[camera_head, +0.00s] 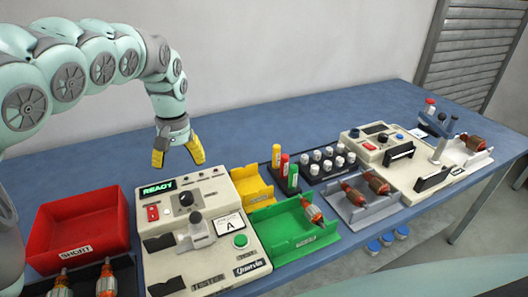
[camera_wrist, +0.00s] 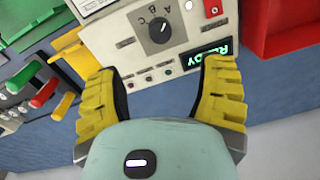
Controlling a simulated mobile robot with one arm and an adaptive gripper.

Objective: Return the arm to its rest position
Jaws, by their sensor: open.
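My gripper (camera_head: 178,157) hangs from my arm above the blue table, behind the white tester box in the camera_head view. Its yellow fingers are spread with nothing between them. In the wrist view my gripper (camera_wrist: 161,95) is also open and empty, with the tester's panel beyond the fingertips. The tester (camera_head: 205,235) shows a green READY display (camera_head: 158,187), a dark knob and a green button. In the wrist view its knob (camera_wrist: 158,32) stands among the letters A, B and C. The gripper looks apart from the tester.
A red bin (camera_head: 80,222) marked SHORT stands left of the tester, with armatures in a dark tray before it. Yellow and green (camera_head: 288,238) trays, a rack of colored and white-capped pieces (camera_head: 325,162), a grey armature tray (camera_head: 362,213) and a second machine (camera_head: 385,145) stand right. The table's back strip is clear.

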